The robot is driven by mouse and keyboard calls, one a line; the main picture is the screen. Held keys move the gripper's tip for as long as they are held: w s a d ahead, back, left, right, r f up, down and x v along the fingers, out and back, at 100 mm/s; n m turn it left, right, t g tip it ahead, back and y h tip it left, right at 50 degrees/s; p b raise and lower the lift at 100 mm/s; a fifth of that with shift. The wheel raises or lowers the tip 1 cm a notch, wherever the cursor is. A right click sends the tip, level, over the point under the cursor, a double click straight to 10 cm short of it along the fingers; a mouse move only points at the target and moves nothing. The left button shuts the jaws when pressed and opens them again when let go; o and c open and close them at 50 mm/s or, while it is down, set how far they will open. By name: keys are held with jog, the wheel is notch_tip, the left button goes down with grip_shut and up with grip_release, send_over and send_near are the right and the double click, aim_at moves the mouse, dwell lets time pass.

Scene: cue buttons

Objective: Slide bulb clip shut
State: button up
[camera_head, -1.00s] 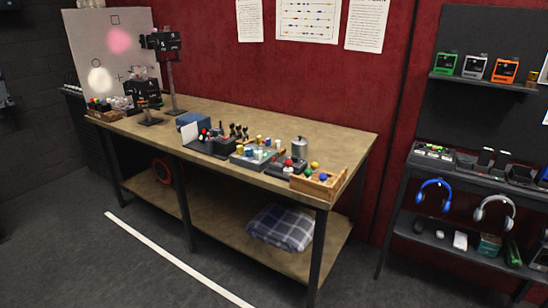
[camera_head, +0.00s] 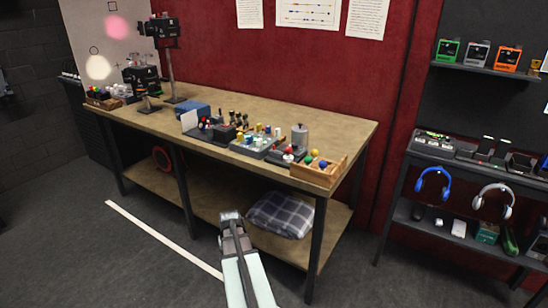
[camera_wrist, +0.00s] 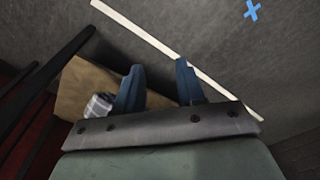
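My gripper (camera_head: 231,216) is in front of the workbench (camera_head: 232,123), above the floor, well apart from the items on the top. In the wrist view, the two blue fingers of my gripper (camera_wrist: 158,78) are spread apart with nothing between them. I cannot pick out the bulb clip. Small items with coloured tops, some bulb-like, stand along the bench's front edge, including a grey block with coloured pegs (camera_head: 259,143) and a wooden box with coloured balls (camera_head: 318,170). They are too small to tell any clip's state.
A grey canister (camera_head: 299,137) and a blue box (camera_head: 192,111) stand on the bench. A black stand (camera_head: 169,65) rises at its left. A plaid cloth (camera_head: 280,214) lies on the lower shelf. The back right of the bench top is clear. A headphone rack is at the right.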

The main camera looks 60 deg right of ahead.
jog(key=d+r+m+t+h, duration=0.1)
jog(key=d+r+m, duration=0.1)
jog(key=d+r, duration=1)
jog(key=m+t+h, duration=0.1)
jog(key=t+h, duration=0.1)
jog(key=h, duration=0.1)
send_near(274, 147)
jog(key=s+a+r, duration=0.1)
jog(key=s+a, duration=0.1)
jog(key=s, duration=0.1)
jog(key=w+d+r, duration=0.3)
jog(key=d+r, duration=0.1)
jog(key=r, duration=0.2)
jog(key=w+f, duration=0.1)
jog(key=f, duration=0.3)
jog(key=w+d+f+n+y, duration=0.1)
jog(key=f, duration=0.4)
jog(key=w+d+f+n, duration=0.1)
jog(key=f, duration=0.4)
jog(key=shift+w+g, duration=0.1)
jog(key=shift+g, duration=0.2)
jog(key=shift+r, duration=0.1)
grip_shut()
